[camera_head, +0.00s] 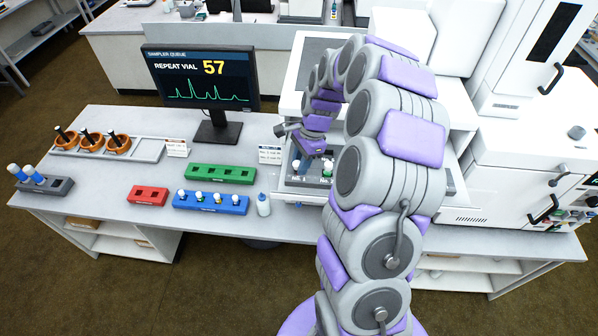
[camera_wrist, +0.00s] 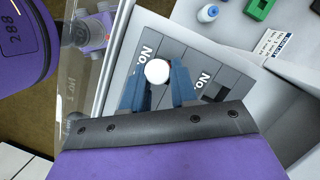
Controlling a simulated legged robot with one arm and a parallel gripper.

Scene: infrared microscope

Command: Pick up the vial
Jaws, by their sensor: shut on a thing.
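The vial (camera_wrist: 157,72) shows in the wrist view as a round white cap, seen from above, between the two blue fingertips of my gripper (camera_wrist: 158,88). My gripper is shut on it. The vial's body is hidden below the cap. Beneath it is a grey tray (camera_wrist: 132,61) with panels marked "No." In the head view my gripper (camera_head: 308,163) reaches down into the open sampler bay, partly behind my own arm. Small white caps show there, but I cannot tell which one is held.
A monitor (camera_head: 203,80) reads "REPEAT VIAL 57". Left of the bay are a green rack (camera_head: 220,173), a blue rack (camera_head: 211,204) with several vials, a red rack (camera_head: 148,195) and a small bottle (camera_head: 263,205). The bay's walls surround my gripper closely.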

